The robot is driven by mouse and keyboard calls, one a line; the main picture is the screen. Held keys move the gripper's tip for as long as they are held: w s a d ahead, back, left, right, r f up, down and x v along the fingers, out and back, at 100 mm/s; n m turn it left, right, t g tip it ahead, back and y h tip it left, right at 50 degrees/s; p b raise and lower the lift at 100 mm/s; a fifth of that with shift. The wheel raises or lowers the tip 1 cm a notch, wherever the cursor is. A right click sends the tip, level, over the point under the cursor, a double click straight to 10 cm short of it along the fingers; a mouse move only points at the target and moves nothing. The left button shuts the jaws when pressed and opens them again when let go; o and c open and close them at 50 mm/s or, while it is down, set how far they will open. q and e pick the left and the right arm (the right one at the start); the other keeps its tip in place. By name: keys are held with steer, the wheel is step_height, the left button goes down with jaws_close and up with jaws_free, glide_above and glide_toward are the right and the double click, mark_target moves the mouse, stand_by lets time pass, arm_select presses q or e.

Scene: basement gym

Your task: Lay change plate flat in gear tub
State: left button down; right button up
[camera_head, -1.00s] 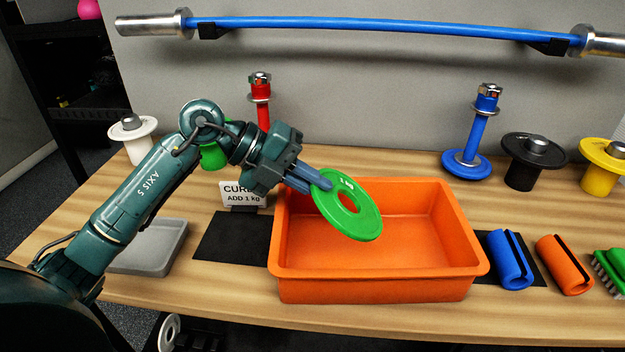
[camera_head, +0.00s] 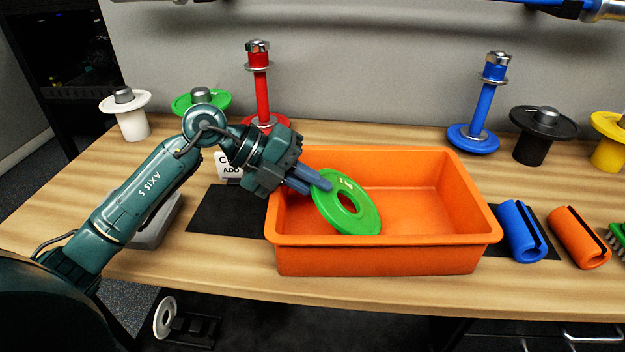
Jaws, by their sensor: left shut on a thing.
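The change plate (camera_head: 368,214) is a green disc with a centre hole. My left gripper (camera_head: 318,183) is shut on its upper left edge. The plate is tilted, within the left part of the orange gear tub (camera_head: 390,241). Its lower edge is near the tub's floor; I cannot tell whether it touches. The tub stands on the wooden bench and holds nothing else that I can see. My right gripper is not in view.
A blue clip sleeve (camera_head: 521,231) and an orange one (camera_head: 578,238) lie right of the tub. A red post (camera_head: 260,85) and a blue post (camera_head: 484,108) stand behind. A sign (camera_head: 228,168) and grey tray (camera_head: 158,222) are left, partly behind my arm.

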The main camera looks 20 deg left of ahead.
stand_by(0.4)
arm_select(q)
steer(key=c, duration=1.4)
jaws_free()
steer(key=shift+c, duration=0.2)
steer(key=shift+f, duration=0.1)
steer(key=shift+s+f, duration=0.1)
steer(key=shift+f, duration=0.15)
steer(key=b+v, duration=0.1)
steer(key=v, duration=1.2)
steer(key=shift+r, duration=0.45)
